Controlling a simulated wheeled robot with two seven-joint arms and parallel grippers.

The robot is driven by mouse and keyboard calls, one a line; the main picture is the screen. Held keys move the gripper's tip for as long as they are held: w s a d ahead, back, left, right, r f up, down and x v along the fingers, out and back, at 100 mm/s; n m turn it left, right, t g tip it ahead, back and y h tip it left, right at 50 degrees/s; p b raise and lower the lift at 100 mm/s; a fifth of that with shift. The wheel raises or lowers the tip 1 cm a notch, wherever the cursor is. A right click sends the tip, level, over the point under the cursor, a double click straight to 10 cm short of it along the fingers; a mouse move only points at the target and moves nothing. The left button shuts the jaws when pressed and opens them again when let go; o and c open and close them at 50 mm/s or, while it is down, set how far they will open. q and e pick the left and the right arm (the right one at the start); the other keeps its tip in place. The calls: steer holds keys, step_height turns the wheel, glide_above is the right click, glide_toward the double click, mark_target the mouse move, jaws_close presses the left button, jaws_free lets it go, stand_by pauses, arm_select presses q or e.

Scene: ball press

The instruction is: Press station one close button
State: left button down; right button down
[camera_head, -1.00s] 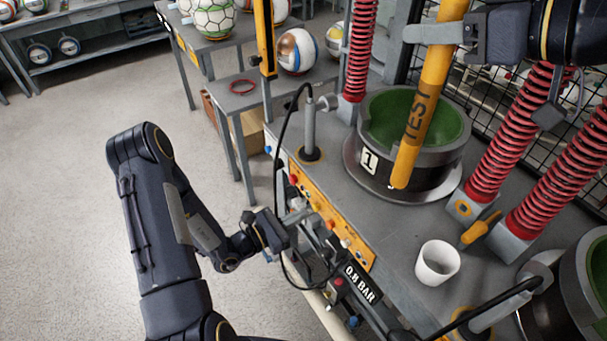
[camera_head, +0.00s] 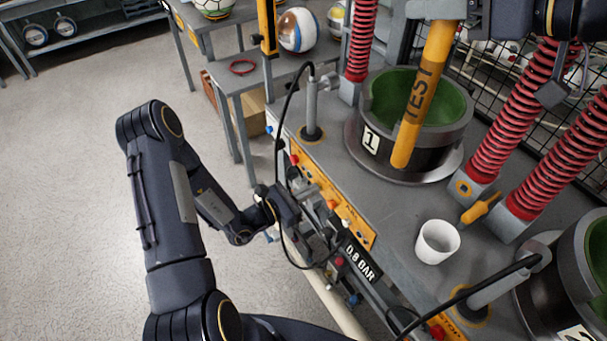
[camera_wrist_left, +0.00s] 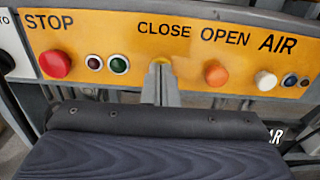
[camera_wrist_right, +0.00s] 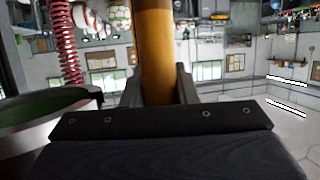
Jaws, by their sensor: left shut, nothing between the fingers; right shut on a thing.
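The station one control panel (camera_head: 350,219) is a yellow strip on the bench front. In the left wrist view, the panel (camera_wrist_left: 195,68) reads STOP, CLOSE, OPEN and AIR. The yellow close button (camera_wrist_left: 160,62) sits below CLOSE, mostly hidden behind my left fingertips. My left gripper (camera_wrist_left: 161,72) is shut and empty, with its tips at that button; I cannot tell whether it is pushed in. In the head view, the left gripper (camera_head: 308,193) is at the panel. My right gripper (camera_head: 437,10) is shut on a yellow TEST bar (camera_head: 420,100), tilted over the station one green-lined bowl (camera_head: 459,124).
The orange open button (camera_wrist_left: 215,74) and white air button (camera_wrist_left: 265,80) are right of the fingers, and the red stop button (camera_wrist_left: 55,64) is left. A white cup (camera_head: 437,243) stands on the bench. A black cable (camera_head: 283,150) hangs beside the left gripper.

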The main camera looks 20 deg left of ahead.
arm_select(q)
steer(key=shift+w+d+r, duration=0.1)
steer(key=shift+r, duration=0.1)
arm_select(e)
steer(key=shift+s, duration=0.1)
arm_select(q)
steer(key=v, duration=1.4)
steer(key=shift+f, duration=0.15)
arm_select(e)
steer(key=shift+w+d, duration=0.15)
steer(key=shift+w, duration=0.15)
steer(key=shift+s, duration=0.1)
arm_select(q)
steer(key=shift+r+p, duration=0.65)
arm_select(e)
steer(key=s+a, duration=0.7)
steer(key=s, duration=0.2)
steer(key=shift+s, duration=0.25)
